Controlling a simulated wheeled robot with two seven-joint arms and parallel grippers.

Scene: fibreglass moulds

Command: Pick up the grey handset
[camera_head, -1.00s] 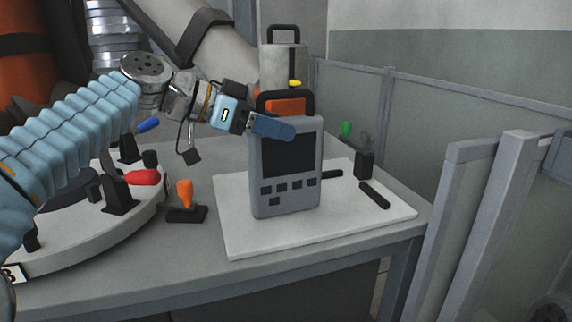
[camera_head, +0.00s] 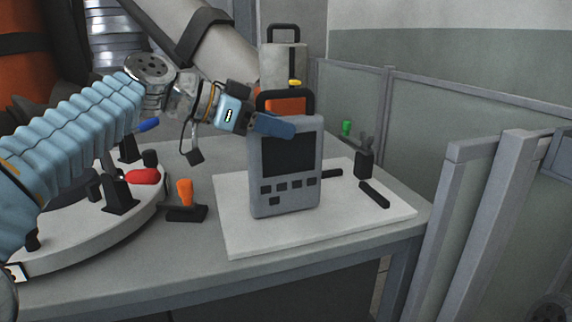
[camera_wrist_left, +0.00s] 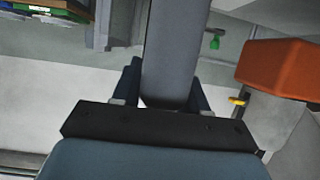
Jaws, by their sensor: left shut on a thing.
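The grey handset (camera_head: 285,197), with a dark screen and several dark buttons, is upright over the white board (camera_head: 345,228). My left gripper (camera_head: 272,126) comes in from the left and is shut on the handset near its top. In the left wrist view, the handset's narrow grey side (camera_wrist_left: 170,55) sits between the two dark blue fingers. I cannot tell whether the handset's bottom touches the board. My right gripper is out of view.
A small dark stand (camera_head: 364,164) and a black bar (camera_head: 374,194) are on the board's right. An orange-handled tool (camera_head: 185,194) and a round platform with a red-handled clamp (camera_head: 143,176) are at left. Grey partitions (camera_head: 450,125) rise behind the table.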

